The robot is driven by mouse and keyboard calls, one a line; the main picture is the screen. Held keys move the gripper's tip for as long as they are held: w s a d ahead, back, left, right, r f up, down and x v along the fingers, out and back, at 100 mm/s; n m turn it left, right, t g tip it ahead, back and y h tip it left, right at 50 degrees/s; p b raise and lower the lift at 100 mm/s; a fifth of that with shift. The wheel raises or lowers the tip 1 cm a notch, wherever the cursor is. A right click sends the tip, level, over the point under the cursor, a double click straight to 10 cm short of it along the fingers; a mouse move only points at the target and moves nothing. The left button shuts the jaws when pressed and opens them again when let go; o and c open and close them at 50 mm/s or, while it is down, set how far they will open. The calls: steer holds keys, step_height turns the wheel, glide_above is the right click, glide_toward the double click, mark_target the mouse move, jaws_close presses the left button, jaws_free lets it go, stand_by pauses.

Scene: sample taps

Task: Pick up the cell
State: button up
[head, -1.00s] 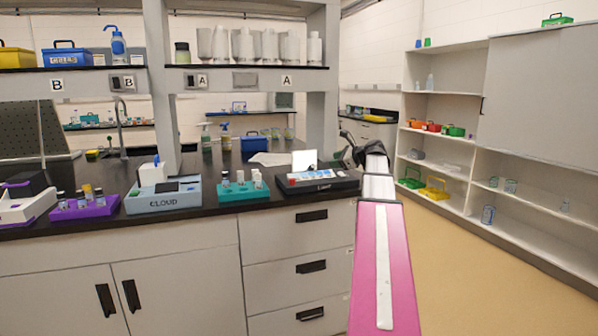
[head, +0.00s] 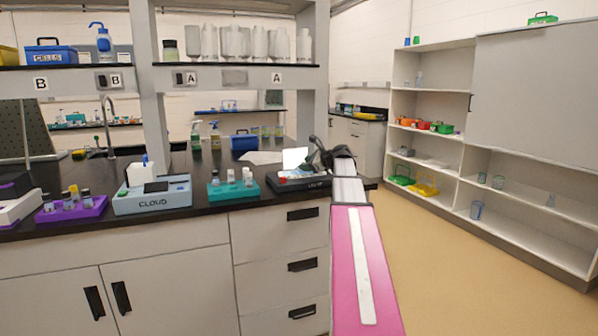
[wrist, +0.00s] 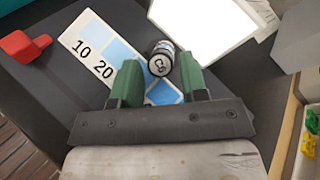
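A small dark cylinder with a white cap marked like "C3" (wrist: 160,60), seemingly the cell, stands on or beside the white and blue panel numbered 10 and 20 (wrist: 92,47). My gripper (wrist: 158,66) has two green fingers, spread apart with the cell at their tips between them. A narrow gap shows on each side of the cell, so the fingers look open. In the head view my gripper (head: 322,154) hangs over the right end of the black instrument (head: 290,184); the cell cannot be made out there.
A bright white sheet or screen (wrist: 205,25) stands just beyond the cell. A red part (wrist: 24,46) lies at left in the wrist view. A teal rack of vials (head: 232,190) and the blue CLOUD box (head: 152,200) stand left of the instrument.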

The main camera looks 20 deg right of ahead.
steer(key=shift+w+a+f, duration=0.1)
steer(key=shift+w+a, duration=0.05)
steer(key=shift+w, duration=0.15)
steer(key=c, duration=0.6)
